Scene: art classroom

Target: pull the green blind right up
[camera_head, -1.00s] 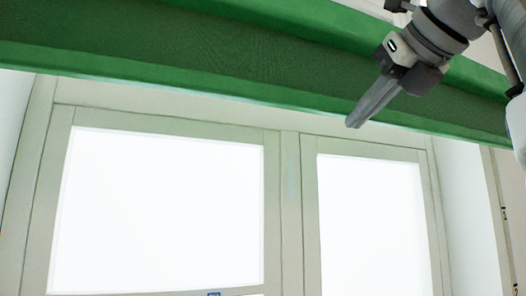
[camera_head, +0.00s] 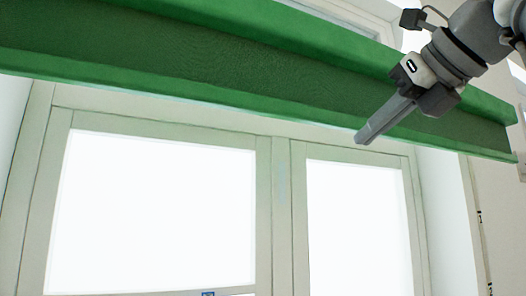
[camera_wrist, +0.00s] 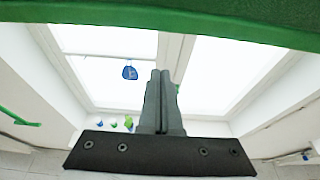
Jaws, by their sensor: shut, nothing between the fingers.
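The green blind (camera_head: 200,62) is gathered up as a wide band across the top of the window in the head view. Its lighter lower edge runs above the window frame. In the wrist view the blind (camera_wrist: 200,18) spans the top of the picture. My gripper (camera_head: 362,138) is shut and empty, its fingertips pointing down and left, overlapping the blind's lower edge in the head view. The wrist view shows the two fingers (camera_wrist: 160,74) together with nothing between them, below the green band. Whether they touch the blind I cannot tell.
The window (camera_head: 155,210) has two bright panes in a pale frame with a middle post. A blue thing (camera_wrist: 129,72) shows against the pane in the wrist view. Small green and blue things (camera_wrist: 125,123) are on the sill. White walls flank the window.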

